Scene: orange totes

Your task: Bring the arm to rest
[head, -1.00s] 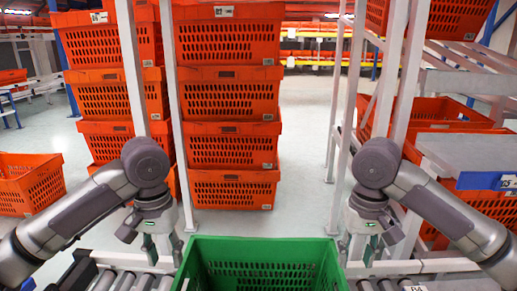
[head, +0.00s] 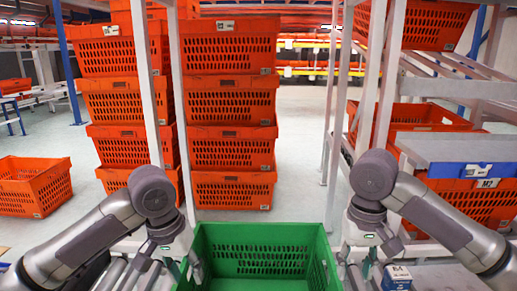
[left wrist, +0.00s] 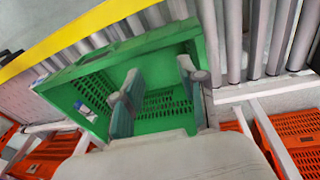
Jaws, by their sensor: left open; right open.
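My left arm comes in from the left in the head view, and its gripper (head: 172,268) hangs low at the left side of a green tote (head: 262,230). In the left wrist view its two fingers (left wrist: 160,95) stand apart with nothing between them, in front of the green tote (left wrist: 150,48). My right gripper (head: 357,270) hangs at the tote's right side and is partly hidden by its own arm. I see nothing held in it. The visible part of the tote's inside looks empty.
Stacks of orange totes (head: 232,100) stand behind white posts. A lone orange tote (head: 35,187) is on the floor at left. Rollers (left wrist: 235,40) run beside the green tote. A small blue and white box (head: 397,277) is at front right. Floor shows between stacks and right rack.

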